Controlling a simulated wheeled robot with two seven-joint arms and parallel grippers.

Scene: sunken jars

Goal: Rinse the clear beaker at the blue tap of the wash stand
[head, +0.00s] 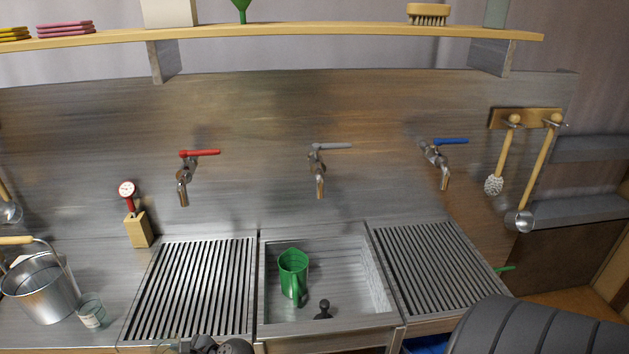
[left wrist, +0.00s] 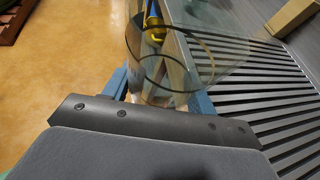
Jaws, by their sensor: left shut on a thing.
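In the left wrist view my left gripper (left wrist: 160,88) has its blue fingers shut on a clear beaker (left wrist: 192,62), seen through its transparent wall. In the head view only dark parts of my left arm show at the bottom edge, in front of the left slatted drainer. A faint glass edge shows beside them. The blue tap (head: 440,160), with a blue lever, is at the right of the steel back wall of the wash stand (head: 250,120), above the right drainer and well apart from my left gripper. My right gripper is out of view.
A green jug (head: 293,262) and a dark plug (head: 323,310) are in the sink (head: 345,265). A red tap (head: 185,175) and grey tap (head: 318,170) hang left of the blue one. A bucket (head: 40,290) and small glass (head: 92,312) stand left. A shelf (head: 300,32) spans above.

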